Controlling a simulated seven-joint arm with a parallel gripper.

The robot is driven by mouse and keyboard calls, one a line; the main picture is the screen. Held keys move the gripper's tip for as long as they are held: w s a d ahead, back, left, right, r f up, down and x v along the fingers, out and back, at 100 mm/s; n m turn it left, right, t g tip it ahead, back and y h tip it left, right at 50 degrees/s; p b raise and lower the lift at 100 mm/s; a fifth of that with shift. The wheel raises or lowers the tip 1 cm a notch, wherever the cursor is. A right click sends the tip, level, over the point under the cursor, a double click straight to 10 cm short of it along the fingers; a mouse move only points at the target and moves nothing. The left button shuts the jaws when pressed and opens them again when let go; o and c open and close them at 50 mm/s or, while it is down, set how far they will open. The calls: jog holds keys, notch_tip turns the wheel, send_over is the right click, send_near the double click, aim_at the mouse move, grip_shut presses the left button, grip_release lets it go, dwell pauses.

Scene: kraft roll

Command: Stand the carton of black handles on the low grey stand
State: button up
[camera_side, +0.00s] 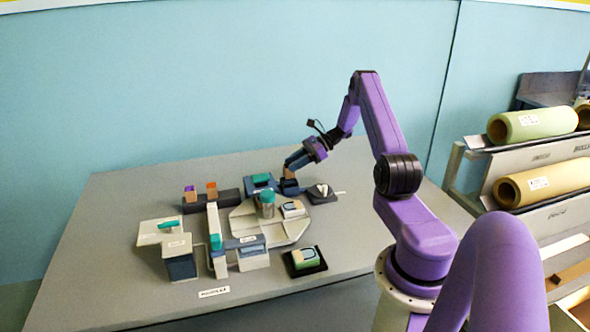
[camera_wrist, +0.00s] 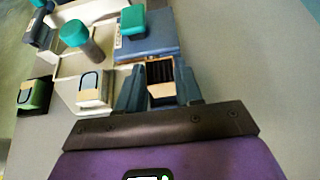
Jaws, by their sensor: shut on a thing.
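The carton of black handles (camera_wrist: 161,90) is a small tan open box with dark handles showing in its top. In the wrist view it sits between the two blue-grey fingers of my gripper (camera_wrist: 158,95), which is shut on it. Whether the carton touches the table cannot be told. A low pale grey many-sided platform (camera_side: 288,231) lies in front of my gripper; I cannot tell if it is the stand named.
A blue block with a teal top (camera_side: 262,183) stands close by my gripper. A teal-topped cylinder (camera_side: 267,204) and a white case (camera_side: 292,209) stand on the platform. A dark pad (camera_side: 322,196) is at right, a green case (camera_side: 305,257) in front.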

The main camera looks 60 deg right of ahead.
jog(key=shift+f, duration=1.2)
jog(key=shift+f, duration=0.25)
jog(key=o, duration=1)
jog(key=shift+o, duration=0.2)
